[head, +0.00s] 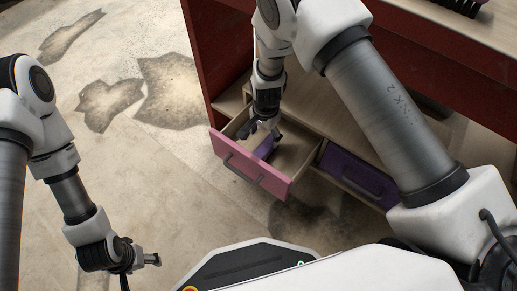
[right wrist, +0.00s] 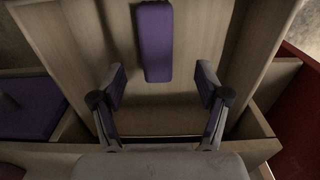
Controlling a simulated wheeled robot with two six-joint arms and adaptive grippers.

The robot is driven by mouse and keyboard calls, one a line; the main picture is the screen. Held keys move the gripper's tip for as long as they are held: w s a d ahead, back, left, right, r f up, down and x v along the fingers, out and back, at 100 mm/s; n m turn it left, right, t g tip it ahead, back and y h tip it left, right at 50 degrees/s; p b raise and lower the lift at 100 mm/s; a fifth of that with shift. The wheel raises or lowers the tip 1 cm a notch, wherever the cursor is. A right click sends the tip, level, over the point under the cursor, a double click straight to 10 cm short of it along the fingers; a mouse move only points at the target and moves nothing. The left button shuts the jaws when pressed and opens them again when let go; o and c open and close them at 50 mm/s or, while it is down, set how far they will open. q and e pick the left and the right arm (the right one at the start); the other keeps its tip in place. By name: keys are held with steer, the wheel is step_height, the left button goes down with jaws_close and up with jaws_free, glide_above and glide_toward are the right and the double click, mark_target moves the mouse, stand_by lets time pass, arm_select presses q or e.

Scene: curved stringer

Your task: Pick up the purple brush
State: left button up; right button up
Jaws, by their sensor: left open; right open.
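The purple brush (right wrist: 155,42) lies on the floor of the open drawer in the right wrist view, its long side running away from my right gripper. In the head view a purple part of it shows (head: 265,149) under my right gripper (head: 262,133), which reaches down into the drawer. In the right wrist view my right gripper (right wrist: 162,86) is open, its fingers spread wider than the brush, with the brush's near end just ahead of and between the fingertips. Nothing is in its grip. My left gripper (head: 141,268) is open and empty, above bare floor at the lower left.
The open drawer has a pink front (head: 250,172) with a dark handle and low wooden walls close around my right gripper. A shut purple-fronted drawer (head: 358,173) is beside it. The red cabinet (head: 212,55) stands behind. The stained concrete floor (head: 150,165) at left is clear.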

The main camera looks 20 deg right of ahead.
mark_target(266, 146)
steer(key=f+b, duration=0.1)
steer(key=f, duration=0.1)
steer(key=f+b, duration=0.1)
steer(key=f, duration=0.1)
steer(key=f+b, duration=0.1)
steer(key=f, duration=0.2)
steer(key=shift+d+b, duration=0.25)
steer(key=shift+b, duration=0.05)
steer(key=shift+s+r, duration=0.1)
steer(key=shift+c, duration=0.7)
steer(key=c, duration=1.2)
